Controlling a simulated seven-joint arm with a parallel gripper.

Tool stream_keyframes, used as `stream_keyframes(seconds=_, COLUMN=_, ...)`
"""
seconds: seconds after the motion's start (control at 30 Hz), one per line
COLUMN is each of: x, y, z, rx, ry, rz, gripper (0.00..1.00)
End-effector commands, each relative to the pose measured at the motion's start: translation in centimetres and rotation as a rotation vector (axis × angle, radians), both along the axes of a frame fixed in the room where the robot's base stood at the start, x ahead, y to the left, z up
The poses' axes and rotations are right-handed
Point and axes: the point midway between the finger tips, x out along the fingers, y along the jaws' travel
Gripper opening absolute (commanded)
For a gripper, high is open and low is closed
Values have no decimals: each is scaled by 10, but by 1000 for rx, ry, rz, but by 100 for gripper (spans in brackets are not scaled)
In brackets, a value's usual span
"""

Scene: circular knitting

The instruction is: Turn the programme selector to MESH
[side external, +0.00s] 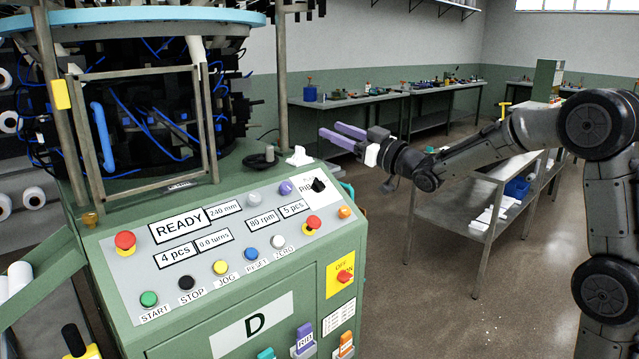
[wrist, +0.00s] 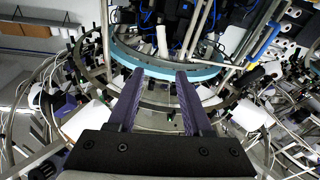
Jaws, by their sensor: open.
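The control panel (side external: 205,240) is on the front of the green knitting machine in the side external view. A black knob (side external: 319,185), which looks like the programme selector, sits at the panel's upper right on a white plate. Part of the plate's lettering shows, something like "RI"; the word MESH cannot be read, and the knob's pointing direction is too small to tell. My gripper (side external: 330,129) has purple fingers, is open and empty, and hangs in the air above and slightly right of the knob, apart from it. Its fingers also show spread in the wrist view (wrist: 159,76).
A vertical post (side external: 281,80) stands left of my gripper. Workbenches (side external: 480,190) stand behind; the air right of the panel is free.

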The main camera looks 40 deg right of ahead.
Motion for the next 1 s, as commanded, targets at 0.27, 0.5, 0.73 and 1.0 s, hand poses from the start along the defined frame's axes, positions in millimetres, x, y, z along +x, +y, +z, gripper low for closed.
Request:
stream_keyframes(seconds=0.27, x=54, y=-76, z=-126, rx=46, ry=65, rz=-3, gripper=50)
stream_keyframes(seconds=0.5, x=55, y=-119, z=-204, rx=96, ry=173, rz=-64, gripper=50)
stream_keyframes(seconds=0.73, x=70, y=-125, z=-207, rx=100, ry=178, rz=-74, gripper=50)
stream_keyframes(seconds=1.0, x=122, y=-124, z=-207, rx=100, ry=177, rz=-73, gripper=50)
